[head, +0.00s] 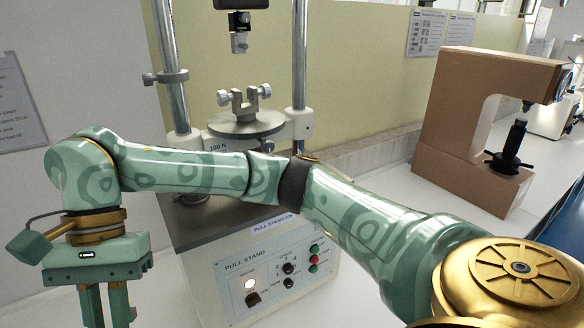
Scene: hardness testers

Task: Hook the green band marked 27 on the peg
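No green band marked 27 and no peg that I can make out show in the head view. My one visible arm comes in from the lower right, so I take it as the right arm. It crosses the picture in front of the pull stand and bends down at the far left. Its gripper (106,306) points down at the lower left. The fingertips are cut off by the bottom edge, so its opening and anything between the fingers are hidden. My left gripper is out of view.
A pull stand (230,270) with two columns, a round plate (247,124) and clamps stands in the middle, partly behind my arm. A brown tester (455,125) stands on the white bench (398,187) at the right. A yellow-green panel (365,75) backs the bench.

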